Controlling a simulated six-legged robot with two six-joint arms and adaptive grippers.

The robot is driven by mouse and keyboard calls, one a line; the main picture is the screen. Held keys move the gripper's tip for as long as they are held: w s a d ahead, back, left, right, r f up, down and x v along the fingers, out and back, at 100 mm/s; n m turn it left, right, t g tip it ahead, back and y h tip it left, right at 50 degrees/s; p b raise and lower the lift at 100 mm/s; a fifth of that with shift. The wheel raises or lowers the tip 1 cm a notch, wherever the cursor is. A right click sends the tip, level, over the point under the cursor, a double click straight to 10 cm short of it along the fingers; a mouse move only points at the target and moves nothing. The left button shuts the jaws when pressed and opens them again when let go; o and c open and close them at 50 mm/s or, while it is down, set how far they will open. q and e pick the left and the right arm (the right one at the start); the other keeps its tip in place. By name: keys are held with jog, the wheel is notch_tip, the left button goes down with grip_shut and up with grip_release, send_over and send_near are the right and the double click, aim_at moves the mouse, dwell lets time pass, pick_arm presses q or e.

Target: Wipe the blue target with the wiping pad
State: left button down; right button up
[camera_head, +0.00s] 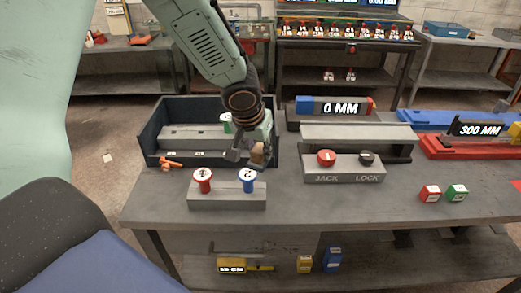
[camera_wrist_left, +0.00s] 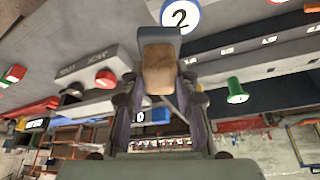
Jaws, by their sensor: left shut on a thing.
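My left gripper (camera_head: 248,151) is shut on the wiping pad, a tan block (camera_head: 258,154) that hangs just behind and above the blue target. In the left wrist view the pad (camera_wrist_left: 158,68) sits between the fingers (camera_wrist_left: 158,88), with a grey-blue end beyond the tan part. The blue target is a blue knob with a white top marked 2 (camera_head: 247,180), upright on a grey block. It shows at the top of the left wrist view (camera_wrist_left: 180,16), beyond the pad. A gap seems to lie between pad and knob. My right gripper is out of view.
A red knob marked 1 (camera_head: 202,180) stands on the same grey block (camera_head: 227,200). A dark open-topped tray (camera_head: 153,130) is behind, with an orange piece (camera_head: 171,163) at its front. A JACK/LOCK block (camera_head: 343,173) stands right.

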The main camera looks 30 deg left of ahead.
pick_arm(q)
jog(key=shift+a+r+p, duration=0.2)
jog(key=shift+r+p, duration=0.2)
jog(key=shift+r, duration=0.25)
jog(key=shift+r+p, duration=0.35)
jog(key=shift+w+d+r+p, duration=0.1)
jog(key=shift+d+r+p, duration=0.2)
jog(key=shift+r+p, duration=0.3)
jog(key=shift+d+r+p, duration=0.25)
jog(key=shift+r+p, duration=0.25)
jog(key=shift+r, duration=0.15)
jog(key=shift+r+p, duration=0.3)
jog(key=shift+a, duration=0.15)
jog(key=shift+s+a, duration=0.2)
jog(key=shift+a, duration=0.15)
jog(key=shift+w+d, duration=0.2)
jog(key=shift+d, duration=0.25)
